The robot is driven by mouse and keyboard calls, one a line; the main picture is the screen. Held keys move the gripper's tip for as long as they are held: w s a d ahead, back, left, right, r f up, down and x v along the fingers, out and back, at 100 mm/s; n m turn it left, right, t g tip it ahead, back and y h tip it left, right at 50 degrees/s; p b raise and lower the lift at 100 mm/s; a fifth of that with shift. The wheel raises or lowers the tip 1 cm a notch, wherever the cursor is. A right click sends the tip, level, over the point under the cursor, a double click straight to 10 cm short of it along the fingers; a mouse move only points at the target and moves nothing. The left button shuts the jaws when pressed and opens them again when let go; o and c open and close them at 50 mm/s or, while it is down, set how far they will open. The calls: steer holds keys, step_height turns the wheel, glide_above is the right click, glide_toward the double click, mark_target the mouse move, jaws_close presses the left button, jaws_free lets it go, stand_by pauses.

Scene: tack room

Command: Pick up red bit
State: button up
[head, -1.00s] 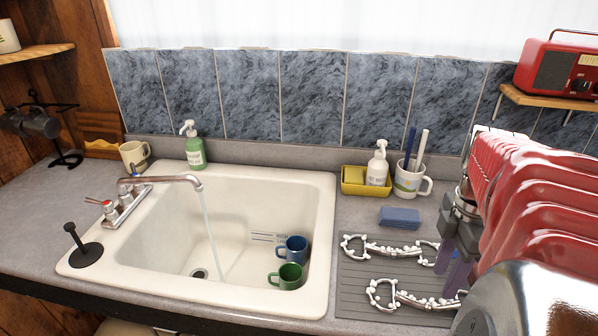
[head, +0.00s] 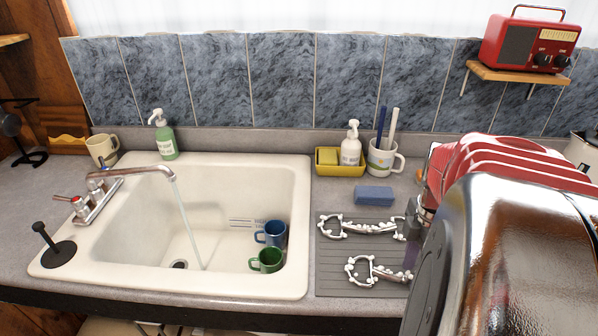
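Two silvery metal bits lie on a grey ribbed mat (head: 334,284) to the right of the sink. The far bit (head: 362,228) has a ring at its left end. The near bit (head: 378,271) also has a ring at its left, and its right part is hidden behind my arm. I see no clearly red bit. My gripper (head: 411,236) is at the right edge of the mat, by the right ends of the bits. My arm covers most of it, so its opening and any hold cannot be seen.
A blue sponge (head: 374,196) lies behind the mat. A yellow tray (head: 328,167) with a white pump bottle (head: 350,146) and a white mug (head: 382,160) stand farther back. The sink (head: 130,255) holds a blue mug (head: 271,234) and a green mug (head: 267,260); water runs from its faucet (head: 150,170).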

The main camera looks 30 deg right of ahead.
steer(key=shift+f, duration=0.45)
jaws_close()
stand_by(0.5)
